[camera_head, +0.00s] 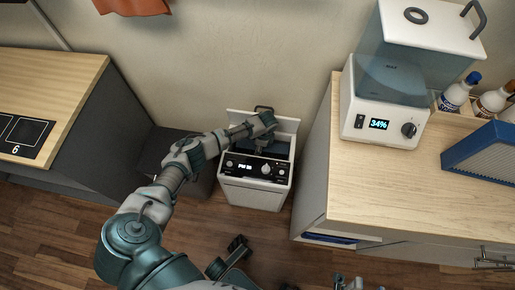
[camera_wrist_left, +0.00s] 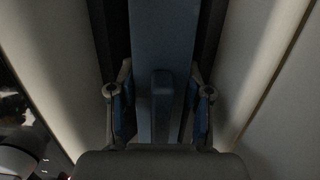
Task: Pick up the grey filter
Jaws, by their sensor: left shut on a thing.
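My left arm reaches into the open top of a white machine (camera_head: 256,192) between the two counters. In the head view my left gripper (camera_head: 265,135) is down at the machine's opening, and its fingertips are hard to see. In the left wrist view the gripper (camera_wrist_left: 160,100) has its two fingers on either side of a narrow blue-grey upright piece (camera_wrist_left: 161,90), and is shut on it. This piece seems to be the grey filter, with a wider blue-grey panel (camera_wrist_left: 163,35) behind it. The filter's lower part is hidden, and the wrist view is dark.
The left counter (camera_head: 72,75) has a black panel. The machine's raised white back and side walls close around my gripper. Dark parts, perhaps mine, show low down.

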